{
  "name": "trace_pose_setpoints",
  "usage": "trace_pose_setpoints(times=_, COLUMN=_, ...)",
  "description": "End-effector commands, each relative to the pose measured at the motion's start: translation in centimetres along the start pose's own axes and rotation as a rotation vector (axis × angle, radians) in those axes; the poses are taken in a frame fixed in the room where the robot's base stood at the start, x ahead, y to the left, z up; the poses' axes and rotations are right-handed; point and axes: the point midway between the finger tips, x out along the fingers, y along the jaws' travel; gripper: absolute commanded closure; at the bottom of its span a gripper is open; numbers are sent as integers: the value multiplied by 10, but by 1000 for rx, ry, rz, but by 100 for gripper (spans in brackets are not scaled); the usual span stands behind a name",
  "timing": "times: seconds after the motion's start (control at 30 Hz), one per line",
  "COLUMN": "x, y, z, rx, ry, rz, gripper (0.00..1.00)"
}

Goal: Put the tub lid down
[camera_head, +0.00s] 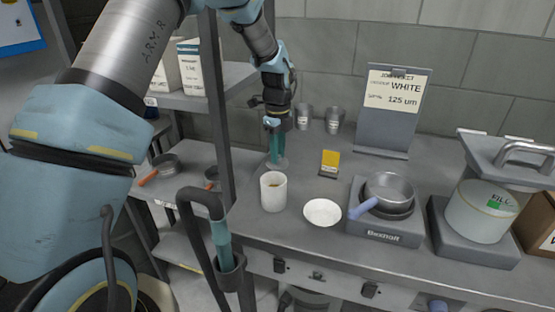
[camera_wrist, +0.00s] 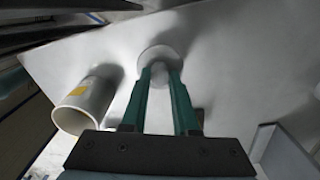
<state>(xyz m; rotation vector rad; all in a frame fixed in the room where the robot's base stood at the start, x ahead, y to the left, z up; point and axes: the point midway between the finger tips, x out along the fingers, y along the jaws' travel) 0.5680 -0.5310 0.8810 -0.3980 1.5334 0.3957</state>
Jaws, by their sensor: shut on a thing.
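The tub lid is a small pale round disc (camera_head: 282,164) at the tips of my green fingers. My gripper (camera_head: 275,158) is shut on it, pointing down over the back of the grey counter (camera_head: 308,262). In the wrist view the lid (camera_wrist: 159,52) lies between and beyond the fingertips (camera_wrist: 160,72). It looks flat and very close to the counter; I cannot tell whether it touches. An open white tub (camera_head: 273,194) with something brown inside stands just in front of my gripper. In the wrist view the tub (camera_wrist: 84,104) is left of the fingers, apart from the lid.
A shelf post (camera_head: 216,100) rises close left of my gripper. Two metal cups (camera_head: 334,120) stand behind it.

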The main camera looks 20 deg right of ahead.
Motion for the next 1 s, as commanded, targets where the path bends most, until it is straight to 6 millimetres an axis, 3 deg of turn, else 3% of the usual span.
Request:
trace_pose_setpoints(times=0.2, x=27, y=1, z=0, rx=0, ry=0, rz=3, gripper=100)
trace_pose_setpoints(times=0.57, x=33, y=1, z=0, rx=0, ry=1, rz=2, gripper=100)
trace_pose_setpoints(times=0.6, x=33, y=1, z=0, rx=0, ry=1, rz=2, gripper=70)
trace_pose_setpoints(times=0.83, x=32, y=1, z=0, rx=0, ry=0, rz=2, gripper=44)
trace_pose_setpoints(times=1.0, x=32, y=0, z=0, rx=0, ry=0, rz=2, gripper=42)
